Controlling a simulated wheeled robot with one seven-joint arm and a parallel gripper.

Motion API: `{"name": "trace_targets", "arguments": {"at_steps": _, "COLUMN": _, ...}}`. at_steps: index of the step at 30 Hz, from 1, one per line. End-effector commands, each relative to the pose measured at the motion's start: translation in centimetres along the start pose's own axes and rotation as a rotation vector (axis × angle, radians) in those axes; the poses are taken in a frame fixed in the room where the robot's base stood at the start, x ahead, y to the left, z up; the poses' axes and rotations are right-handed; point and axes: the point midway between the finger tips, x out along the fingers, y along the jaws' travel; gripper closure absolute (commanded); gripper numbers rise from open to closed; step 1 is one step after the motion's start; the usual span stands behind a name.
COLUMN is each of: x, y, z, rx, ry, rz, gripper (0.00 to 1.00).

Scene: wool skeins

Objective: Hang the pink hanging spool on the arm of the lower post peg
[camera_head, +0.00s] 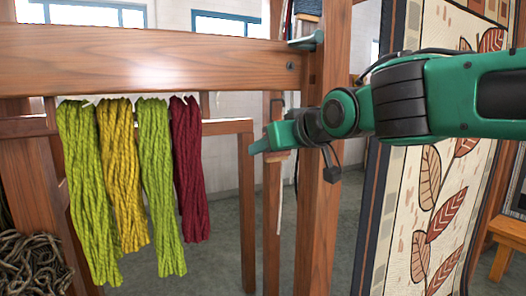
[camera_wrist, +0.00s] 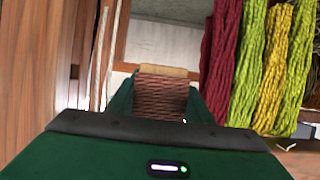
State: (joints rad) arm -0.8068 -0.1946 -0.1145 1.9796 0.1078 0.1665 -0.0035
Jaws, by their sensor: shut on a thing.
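My gripper (camera_wrist: 160,92) is shut on a spool (camera_wrist: 160,95) wound with dark reddish-pink yarn, with a pale wooden end at its far side. One finger lies on each side of it. In the head view my gripper (camera_head: 270,143) reaches left across the wooden post (camera_head: 319,215), below the thick beam. The spool is mostly hidden there. I cannot make out a lower peg with certainty in either view. A grey-green fitting (camera_head: 307,41) sits high on the post, near the beam's top.
Green, yellow and dark red wool skeins (camera_head: 187,170) hang left of my gripper under the wooden beam (camera_head: 150,58). A leaf-patterned textile panel (camera_head: 420,215) stands right of the post. A pale cord (camera_head: 280,195) hangs behind my gripper. Dark rope (camera_head: 32,265) is coiled at lower left.

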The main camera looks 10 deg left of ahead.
Motion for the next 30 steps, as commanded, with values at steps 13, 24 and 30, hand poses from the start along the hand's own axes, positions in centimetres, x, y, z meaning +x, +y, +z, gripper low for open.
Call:
{"name": "trace_targets", "arguments": {"at_steps": 13, "x": 0.0, "y": 3.1, "z": 0.0, "rx": 0.0, "ry": 0.001, "rz": 0.0, "gripper": 0.76}}
{"name": "trace_targets", "arguments": {"at_steps": 24, "x": 0.0, "y": 5.5, "z": 0.0, "rx": 0.0, "ry": 0.0, "rz": 0.0, "gripper": 0.76}}
{"name": "trace_targets", "arguments": {"at_steps": 30, "x": 0.1, "y": 6.9, "z": 0.0, "rx": 0.0, "ry": 0.0, "rz": -0.001, "gripper": 0.76}}
